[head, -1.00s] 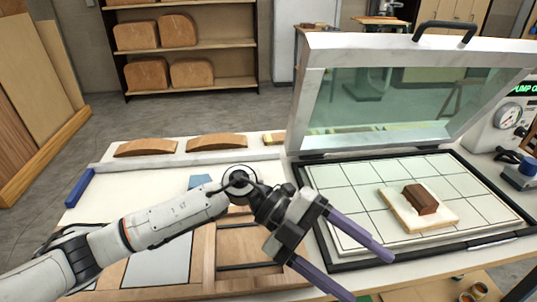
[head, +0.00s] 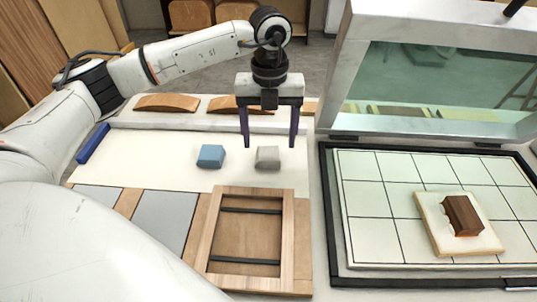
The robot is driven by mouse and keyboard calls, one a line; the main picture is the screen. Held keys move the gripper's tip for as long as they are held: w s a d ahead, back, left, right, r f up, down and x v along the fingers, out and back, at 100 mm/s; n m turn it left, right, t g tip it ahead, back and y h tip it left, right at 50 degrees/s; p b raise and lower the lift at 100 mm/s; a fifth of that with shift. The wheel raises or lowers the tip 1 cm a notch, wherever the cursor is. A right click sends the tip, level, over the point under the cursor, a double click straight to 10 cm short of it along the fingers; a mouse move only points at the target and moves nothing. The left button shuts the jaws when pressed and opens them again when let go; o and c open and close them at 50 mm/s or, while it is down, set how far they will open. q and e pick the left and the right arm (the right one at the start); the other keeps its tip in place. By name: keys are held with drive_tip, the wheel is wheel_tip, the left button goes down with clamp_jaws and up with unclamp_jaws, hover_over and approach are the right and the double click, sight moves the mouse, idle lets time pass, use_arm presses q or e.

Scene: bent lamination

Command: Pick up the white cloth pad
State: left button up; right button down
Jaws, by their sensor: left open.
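A small greyish-white pad (head: 267,158), which looks like the white cloth pad, lies on the pale board (head: 150,160) at the back middle of the table. A blue pad (head: 211,156) lies to its left. My left gripper (head: 269,146) is open and points down, with its two dark purple fingers on either side of the white pad in the picture. The jaws hold nothing. I cannot tell exactly how high the fingertips are above the board. My right gripper is not in view.
A wooden frame (head: 211,235) lies in front of the pads. To the right, a glass-lidded press stands open, its gridded bed (head: 370,225) holding a pale board with a brown block (head: 462,215). Curved wooden pieces (head: 166,103) lie behind. A blue bar (head: 93,143) lies at left.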

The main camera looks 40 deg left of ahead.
sight(268, 153)
use_arm(q)
drive_tip(key=f, duration=0.3)
drive_tip(key=f+p, duration=0.1)
drive_tip(key=f, duration=0.1)
drive_tip(key=shift+a, duration=0.25)
drive_tip(key=c, duration=1.1)
wheel_tip(268, 153, up, 10)
drive_tip(key=shift+r+b, duration=0.1)
drive_tip(key=shift+b, duration=0.5)
drive_tip(key=shift+c, duration=0.2)
drive_tip(key=o, duration=0.5)
drive_tip(key=c, duration=0.4)
